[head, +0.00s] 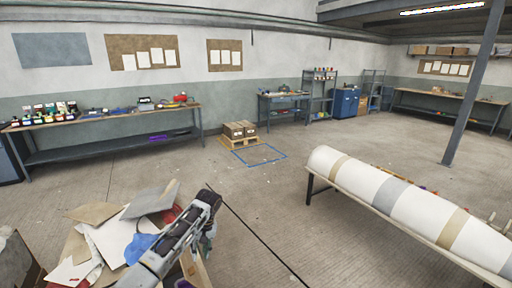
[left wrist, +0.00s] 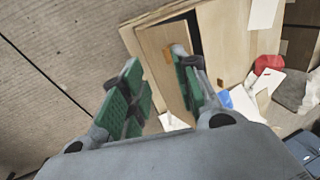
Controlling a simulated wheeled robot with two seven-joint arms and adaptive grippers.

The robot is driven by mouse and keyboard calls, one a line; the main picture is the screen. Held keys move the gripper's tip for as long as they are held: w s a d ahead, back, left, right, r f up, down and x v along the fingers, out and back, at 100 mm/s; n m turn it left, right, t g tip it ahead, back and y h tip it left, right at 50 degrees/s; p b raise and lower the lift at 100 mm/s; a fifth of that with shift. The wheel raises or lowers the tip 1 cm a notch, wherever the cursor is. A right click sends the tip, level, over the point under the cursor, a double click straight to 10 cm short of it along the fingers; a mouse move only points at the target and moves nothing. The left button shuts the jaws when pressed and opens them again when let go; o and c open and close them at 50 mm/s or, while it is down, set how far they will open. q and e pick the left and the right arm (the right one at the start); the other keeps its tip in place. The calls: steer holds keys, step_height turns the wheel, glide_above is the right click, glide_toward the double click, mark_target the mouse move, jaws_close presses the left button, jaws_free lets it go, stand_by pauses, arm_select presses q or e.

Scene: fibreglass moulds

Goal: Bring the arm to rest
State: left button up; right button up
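My left arm comes in from the bottom of the head view, and its gripper (head: 211,212) is above the floor at the right edge of a scrap pile. In the left wrist view the left gripper (left wrist: 160,85) has its two green-padded fingers spread apart. No object shows held between them; a light wooden panel (left wrist: 160,55) shows beyond the fingers. I cannot tell how far the panel is from the fingertips. My right gripper is not in view.
A pile of scrap sheets (head: 95,215) lies close by at lower left. A long white banded cylinder (head: 400,205) rests on a stand at right. A workbench (head: 110,122) and a pallet with boxes (head: 240,142) stand farther back. The middle floor is clear.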

arm_select(q)
steer(key=s+d+f+m+t+h, duration=0.1)
steer(key=s+d+f+m, duration=0.1)
steer(key=s+d+f, duration=0.35)
steer(key=s+d+f+m+t+h, duration=0.1)
steer(key=s+d+f+m, duration=0.15)
steer(key=s, duration=0.55)
steer(key=s+a+r+m+t, duration=0.2)
steer(key=s+a+r, duration=0.1)
steer(key=s, duration=0.7)
steer(key=s+a+r+m+t, duration=0.1)
steer(key=s+a+r, duration=0.3)
steer(key=s, duration=0.5)
steer(key=s+f+g, duration=0.1)
steer(key=s+f, duration=0.2)
steer(key=f, duration=3.1)
steer(key=s+a+f, duration=0.2)
steer(key=s+f, duration=0.7)
steer(key=s, duration=0.2)
steer(key=s+a+f+g, duration=0.1)
steer(key=s+a+f, duration=0.1)
steer(key=s+f, duration=0.8)
steer(key=shift+s+m+g+h, duration=0.3)
steer(key=shift+s+m, duration=0.05)
steer(key=shift+s, duration=0.25)
